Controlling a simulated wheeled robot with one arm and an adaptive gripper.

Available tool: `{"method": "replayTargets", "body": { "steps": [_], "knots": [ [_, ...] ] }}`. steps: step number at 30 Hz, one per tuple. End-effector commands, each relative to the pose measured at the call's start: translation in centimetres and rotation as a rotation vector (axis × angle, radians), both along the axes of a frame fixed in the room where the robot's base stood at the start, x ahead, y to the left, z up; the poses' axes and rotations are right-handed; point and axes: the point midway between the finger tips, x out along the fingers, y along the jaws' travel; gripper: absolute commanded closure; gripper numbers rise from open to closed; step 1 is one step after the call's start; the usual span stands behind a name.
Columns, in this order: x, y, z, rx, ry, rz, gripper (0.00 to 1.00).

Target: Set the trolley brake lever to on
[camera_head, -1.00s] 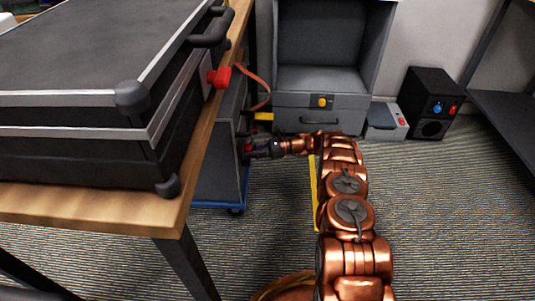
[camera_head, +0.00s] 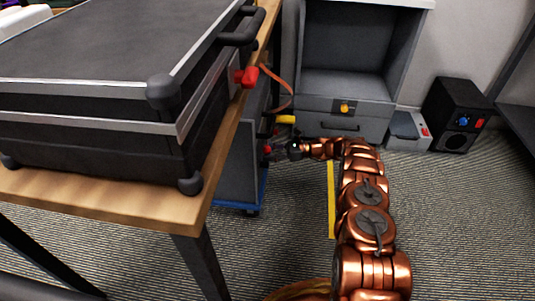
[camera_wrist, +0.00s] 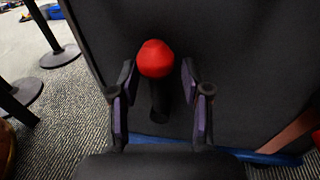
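The trolley (camera_head: 240,170) is a grey cabinet on a blue base, partly hidden under the wooden table. The brake lever (camera_wrist: 155,58) has a red ball knob on a dark stem and stands out in front of the trolley's dark panel in the wrist view. In the head view its red knob (camera_head: 267,149) is small, just at the end of my gripper (camera_head: 280,151). In the wrist view my gripper (camera_wrist: 158,77) is open, with one finger on each side of the lever and gaps beside it. The knob is just beyond the fingertips.
A black case (camera_head: 95,105) with a red latch lies on the wooden table (camera_head: 130,203), whose edge is left of my arm. A grey cabinet (camera_head: 340,105) stands behind. A black speaker-like box (camera_head: 452,115) stands at right. Carpet right of my arm is clear.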

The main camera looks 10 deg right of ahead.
Motion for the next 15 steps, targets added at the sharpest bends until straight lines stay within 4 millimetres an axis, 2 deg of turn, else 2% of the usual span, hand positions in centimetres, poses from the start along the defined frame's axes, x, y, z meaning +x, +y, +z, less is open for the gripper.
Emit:
{"method": "replayTargets", "body": {
  "steps": [8, 11, 15],
  "knots": [
    [-0.1, -0.3, -0.2, -0.001, 0.002, -0.001, 0.52],
    [-0.1, -1.0, -0.1, -0.002, 0.000, -0.003, 0.52],
    [-0.5, -3.1, -0.2, -0.003, 0.002, -0.007, 0.52]
  ]
}}
